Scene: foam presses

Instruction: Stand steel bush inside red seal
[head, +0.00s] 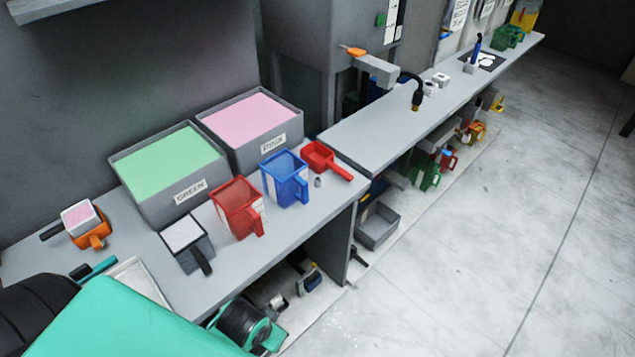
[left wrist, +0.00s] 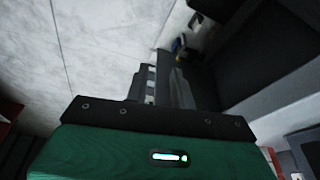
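A small grey cylinder (head: 318,182), which looks like the steel bush, stands on the near bench just below a red square scoop (head: 319,157). I cannot make out a red seal in either view. My left arm fills the lower left of the head view, and its fingertips are not clear there. In the left wrist view my left gripper (left wrist: 168,88) shows dark fingers over the pale floor, with nothing clearly held. Whether they are apart is unclear. My right gripper is in neither view.
A longer bench (head: 365,130) runs right. The floor (head: 480,255) is clear.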

